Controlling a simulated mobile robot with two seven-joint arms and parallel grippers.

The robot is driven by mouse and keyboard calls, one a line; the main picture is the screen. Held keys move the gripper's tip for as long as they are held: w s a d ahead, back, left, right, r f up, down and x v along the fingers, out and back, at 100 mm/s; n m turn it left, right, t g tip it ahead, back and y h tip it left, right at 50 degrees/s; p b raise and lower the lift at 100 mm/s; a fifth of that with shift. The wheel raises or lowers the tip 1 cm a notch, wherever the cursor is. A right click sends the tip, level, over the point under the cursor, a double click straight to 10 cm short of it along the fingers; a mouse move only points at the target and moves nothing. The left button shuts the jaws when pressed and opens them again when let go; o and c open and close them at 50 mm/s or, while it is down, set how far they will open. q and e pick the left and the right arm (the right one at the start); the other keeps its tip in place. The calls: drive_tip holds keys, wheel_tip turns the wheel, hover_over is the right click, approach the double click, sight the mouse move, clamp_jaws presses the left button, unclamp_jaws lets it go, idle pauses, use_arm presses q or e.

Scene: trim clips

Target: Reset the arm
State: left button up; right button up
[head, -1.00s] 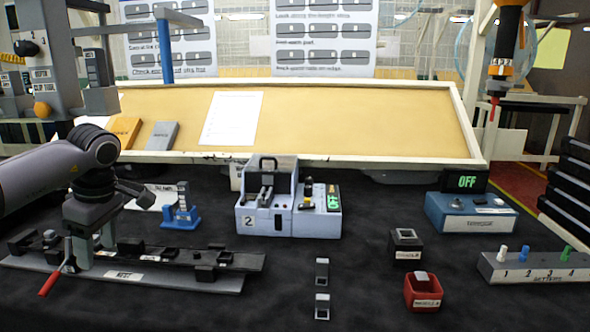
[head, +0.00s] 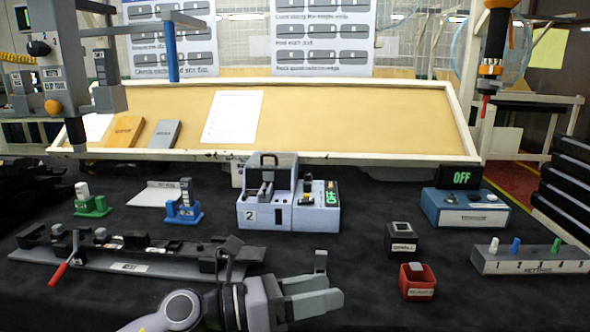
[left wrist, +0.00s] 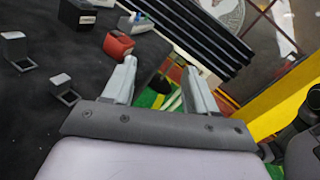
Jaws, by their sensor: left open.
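My left gripper (head: 330,293) is low at the front centre of the head view, its fingers pointing right. In the left wrist view the two fingers (left wrist: 158,66) stand apart with nothing between them. A small grey clip (head: 320,262) stands just behind the gripper in the head view. Two grey clips show in the left wrist view, one at the left edge (left wrist: 14,48) and one nearer the gripper (left wrist: 62,88); my gripper hides the nearer one in the head view. My right gripper is not in view.
A red bin (head: 418,283) and a black bin (head: 401,239) stand right of the gripper. The long fixture (head: 130,267) with a red lever lies left. The grey-blue machine (head: 265,213) stands behind. A numbered peg block (head: 530,262) is at right. Dark cloth between them is clear.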

use_arm(q)
drive_tip(key=w+a+r+n+t+y, duration=0.2)
drive_tip(key=a+n+t+y, duration=0.4)
drive_tip(key=n+t, duration=1.05)
drive_tip(key=s+a+f+n+g+y, duration=0.1)
drive_tip(key=a+f+n+g+y, duration=0.1)
drive_tip(key=a+f+n+y, duration=0.45)
drive_tip(key=s+a+f+n+g+y, duration=0.15)
drive_tip(key=a+n, duration=0.25)
drive_tip(key=n, duration=0.6)
drive_tip(key=s+a+f+n+g+y, duration=0.4)
drive_tip(key=s+a+f+n+g, duration=0.3)
drive_tip(key=f, duration=0.4)
drive_tip(key=s+a+f+n+g, duration=0.1)
drive_tip(key=s+f+n+g, duration=0.25)
drive_tip(key=s, duration=0.55)
drive_tip(key=s+a+f+n+g, duration=0.2)
drive_tip(key=s+f+g, duration=0.15)
drive_tip(key=s, duration=0.55)
drive_tip(key=w+d+f+t+h+p, duration=0.2)
drive_tip(key=w+d+f+t+p, duration=0.1)
drive_tip(key=w+f+t, duration=0.2)
drive_tip(key=shift+w+m+t+h, duration=0.3)
drive_tip(key=shift+w+m+t, duration=0.15)
drive_tip(key=shift+w+t, duration=0.55)
